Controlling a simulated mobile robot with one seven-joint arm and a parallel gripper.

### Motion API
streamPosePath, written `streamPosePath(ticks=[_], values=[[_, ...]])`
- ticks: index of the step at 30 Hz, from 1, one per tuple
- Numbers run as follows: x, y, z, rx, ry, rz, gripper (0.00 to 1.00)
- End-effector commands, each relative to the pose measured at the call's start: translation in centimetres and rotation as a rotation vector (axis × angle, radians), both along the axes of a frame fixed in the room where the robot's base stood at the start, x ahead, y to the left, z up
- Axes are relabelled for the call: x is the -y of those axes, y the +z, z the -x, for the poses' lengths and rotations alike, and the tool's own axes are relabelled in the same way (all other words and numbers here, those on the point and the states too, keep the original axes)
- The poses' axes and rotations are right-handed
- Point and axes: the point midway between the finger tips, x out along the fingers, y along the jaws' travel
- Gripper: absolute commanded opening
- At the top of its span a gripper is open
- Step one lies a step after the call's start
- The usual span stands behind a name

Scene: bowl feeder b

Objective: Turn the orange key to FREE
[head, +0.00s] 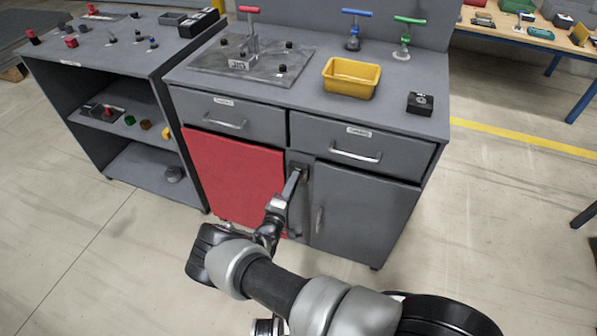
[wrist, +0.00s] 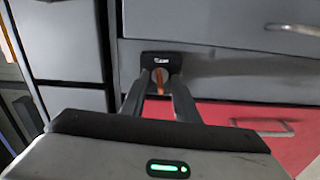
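The orange key (wrist: 159,82) sits in a small black lock plate (wrist: 162,60) with a white label too small to read in the wrist view. My gripper (wrist: 159,78) is at the lock, with one dark finger on each side of the key. A gap shows between the key and each finger, so the gripper looks open around it. In the head view, my gripper (head: 297,172) reaches the narrow strip between the red door (head: 235,173) and the grey door (head: 362,212). The key cannot be made out there.
Two drawers with handles (head: 357,156) lie just above the lock. On the cabinet top are a yellow bin (head: 351,77), a black box (head: 420,104), a metal plate with knobs and a red T-handle (head: 249,10). Open floor lies right of the cabinet.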

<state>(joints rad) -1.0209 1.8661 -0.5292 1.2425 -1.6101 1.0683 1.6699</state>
Motion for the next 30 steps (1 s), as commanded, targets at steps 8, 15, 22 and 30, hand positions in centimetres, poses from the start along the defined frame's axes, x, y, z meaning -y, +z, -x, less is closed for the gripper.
streamPosePath(ticks=[8, 15, 22, 30], values=[[-0.2, 0.1, 0.4, -0.001, 0.001, 0.001, 0.28], [-1.0, 0.1, 2.6, -0.001, 0.002, 0.002, 0.28], [-1.8, 0.1, 4.8, -0.003, 0.002, 0.002, 0.28], [-2.4, 0.0, 6.6, -0.001, 0.001, 0.001, 0.28]])
